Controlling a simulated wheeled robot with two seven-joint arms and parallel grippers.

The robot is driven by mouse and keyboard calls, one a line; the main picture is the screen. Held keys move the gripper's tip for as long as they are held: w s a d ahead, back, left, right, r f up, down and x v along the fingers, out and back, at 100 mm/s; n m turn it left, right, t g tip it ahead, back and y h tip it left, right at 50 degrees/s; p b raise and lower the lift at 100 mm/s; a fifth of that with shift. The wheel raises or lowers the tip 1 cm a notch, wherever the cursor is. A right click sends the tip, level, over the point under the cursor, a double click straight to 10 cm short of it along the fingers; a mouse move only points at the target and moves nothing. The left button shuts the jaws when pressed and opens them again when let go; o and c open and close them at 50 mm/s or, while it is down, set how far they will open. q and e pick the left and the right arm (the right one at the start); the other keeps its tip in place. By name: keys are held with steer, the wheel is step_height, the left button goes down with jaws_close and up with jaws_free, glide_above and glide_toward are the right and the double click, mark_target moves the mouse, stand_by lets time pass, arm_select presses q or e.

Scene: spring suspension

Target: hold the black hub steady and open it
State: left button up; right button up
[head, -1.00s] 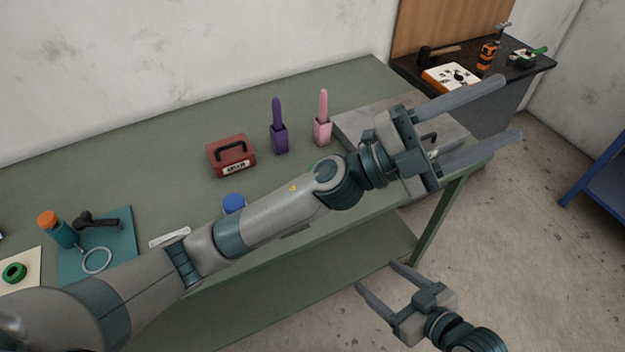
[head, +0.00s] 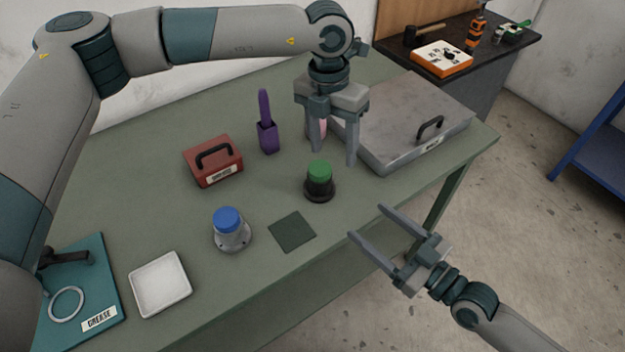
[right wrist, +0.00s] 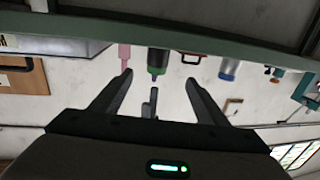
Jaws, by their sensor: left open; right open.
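The black hub (head: 319,190) stands upright on the green table with a green cap (head: 319,169) on top. It also shows upside down in the right wrist view (right wrist: 157,57), seen between the fingertips of my right gripper (right wrist: 160,77). My left gripper (head: 333,158) is open and empty, fingers pointing down, just behind and above the hub in the picture. My right gripper (head: 366,221) is open and empty off the table's front edge, its fingers pointing toward the hub and apart from it.
A grey hub with a blue cap (head: 231,232), a dark mat (head: 292,231) and a white tray (head: 160,285) lie left of the black hub. A red box (head: 213,163), a purple holder (head: 267,137) and a grey lidded case (head: 392,140) stand behind.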

mark_target(319, 178)
arm_select(q)
steer(key=w+a, duration=0.1)
steer(key=w+a+y, duration=0.1)
steer(key=shift+a+r+t, duration=0.3)
steer(key=shift+r, duration=0.05)
steer(key=shift+s, duration=0.1)
arm_select(e)
steer(key=shift+w+d, duration=0.1)
steer(key=shift+w, duration=0.1)
steer(key=shift+x, duration=0.8)
steer(key=x, duration=1.5)
steer(key=shift+w+a+r, duration=0.15)
steer(key=shift+w+a, duration=0.15)
